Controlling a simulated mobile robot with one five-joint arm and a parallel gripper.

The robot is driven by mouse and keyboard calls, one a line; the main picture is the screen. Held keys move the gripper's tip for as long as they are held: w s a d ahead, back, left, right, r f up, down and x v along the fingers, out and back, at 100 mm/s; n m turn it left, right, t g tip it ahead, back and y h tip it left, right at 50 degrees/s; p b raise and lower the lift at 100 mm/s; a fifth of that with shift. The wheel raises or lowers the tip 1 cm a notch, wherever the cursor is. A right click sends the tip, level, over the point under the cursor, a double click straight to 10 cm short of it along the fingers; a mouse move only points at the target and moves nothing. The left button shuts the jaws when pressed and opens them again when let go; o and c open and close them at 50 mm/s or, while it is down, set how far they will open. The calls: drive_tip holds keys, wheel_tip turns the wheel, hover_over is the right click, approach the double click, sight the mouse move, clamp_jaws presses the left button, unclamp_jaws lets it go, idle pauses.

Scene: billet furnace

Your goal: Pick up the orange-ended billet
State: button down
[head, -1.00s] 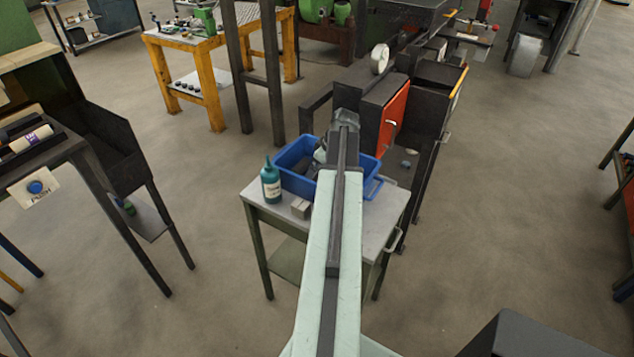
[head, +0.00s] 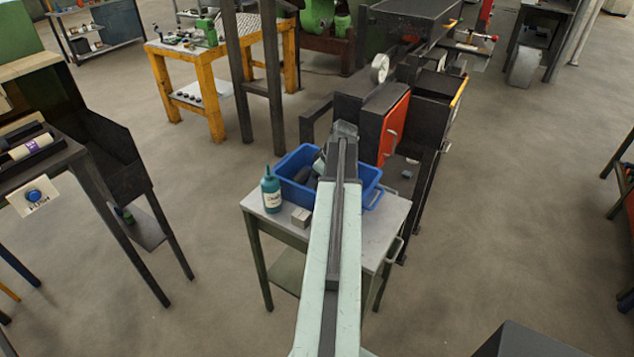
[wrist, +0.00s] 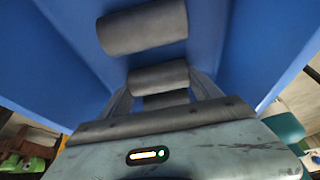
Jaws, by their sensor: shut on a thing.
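In the wrist view, a dark grey cylindrical billet (wrist: 158,76) lies between the fingers of my gripper (wrist: 163,92), which is shut on it. No orange end shows on it, so I cannot tell its end colour. Another grey billet (wrist: 143,27) lies apart from the fingers, further up the picture. Blue bin walls (wrist: 250,45) surround both. In the head view, the blue bin (head: 283,184) stands on a small table, with dark pieces inside.
The small table (head: 383,232) also holds a teal bottle (head: 271,192) and a small grey block (head: 301,216). A dark furnace with an orange door (head: 394,130) stands close behind. A bench with a blue button (head: 34,195) is at the left. Floor at the right is open.

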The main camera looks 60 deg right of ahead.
wheel_tip(320, 180, up, 10)
drive_tip(key=p, duration=0.9)
drive_tip(key=shift+f, duration=0.15)
drive_tip(key=shift+s, duration=0.1)
